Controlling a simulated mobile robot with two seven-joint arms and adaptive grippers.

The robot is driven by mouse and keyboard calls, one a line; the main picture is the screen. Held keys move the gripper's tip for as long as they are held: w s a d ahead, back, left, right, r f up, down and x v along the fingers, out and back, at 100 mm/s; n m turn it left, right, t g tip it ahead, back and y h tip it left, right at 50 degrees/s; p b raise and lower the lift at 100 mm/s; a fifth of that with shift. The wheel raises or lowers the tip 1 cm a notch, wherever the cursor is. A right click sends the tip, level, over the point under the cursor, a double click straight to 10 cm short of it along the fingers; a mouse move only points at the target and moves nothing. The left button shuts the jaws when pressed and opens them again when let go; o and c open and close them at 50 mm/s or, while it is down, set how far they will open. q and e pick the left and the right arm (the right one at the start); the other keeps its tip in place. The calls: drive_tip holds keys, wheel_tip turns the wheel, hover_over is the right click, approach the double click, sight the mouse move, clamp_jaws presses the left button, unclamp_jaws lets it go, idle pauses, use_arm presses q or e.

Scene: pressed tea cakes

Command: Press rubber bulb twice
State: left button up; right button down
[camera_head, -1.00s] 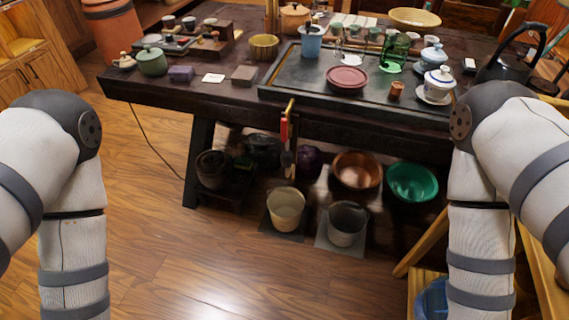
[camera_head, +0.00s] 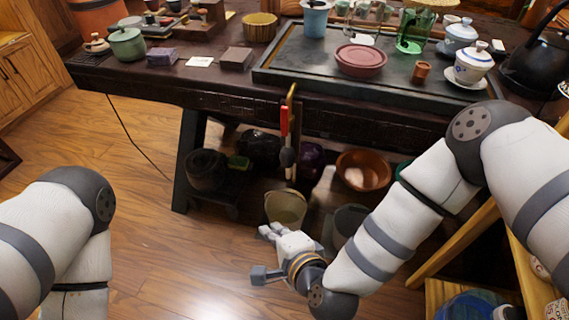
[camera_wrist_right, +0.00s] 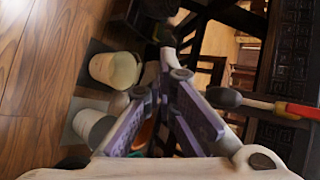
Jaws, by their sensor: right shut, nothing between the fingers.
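A red-handled tool (camera_head: 284,122) with a dark grey rounded end (camera_head: 287,157) hangs at the table's front edge. I cannot tell whether that end is the rubber bulb; no other bulb is clear to me. In the right wrist view, the grey end (camera_wrist_right: 224,97) and red handle (camera_wrist_right: 300,110) lie right of the fingers. My right gripper (camera_head: 275,235) is low in front of the table, below the hanging tool and apart from it. In its wrist view the fingers (camera_wrist_right: 165,85) are shut and empty. My left gripper is out of view.
The dark table (camera_head: 230,98) carries a tray (camera_head: 300,75) with a red round dish (camera_head: 361,60) and teaware. Below stand a beige pot (camera_head: 285,207) and a copper bowl (camera_head: 362,172). A wooden stool (camera_head: 455,250) is at right. Floor at left is clear.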

sight(287, 159)
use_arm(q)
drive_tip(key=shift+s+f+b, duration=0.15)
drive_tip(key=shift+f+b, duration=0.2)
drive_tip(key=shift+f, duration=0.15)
use_arm(e)
drive_tip(key=w+r+m, duration=0.1)
drive_tip(key=w+r+m+t, duration=0.1)
drive_tip(key=w, duration=0.1)
drive_tip(key=w+a+r+t, duration=0.1)
drive_tip(key=w, duration=0.1)
drive_tip(key=shift+m, duration=0.4)
drive_tip(key=shift+w, duration=0.1)
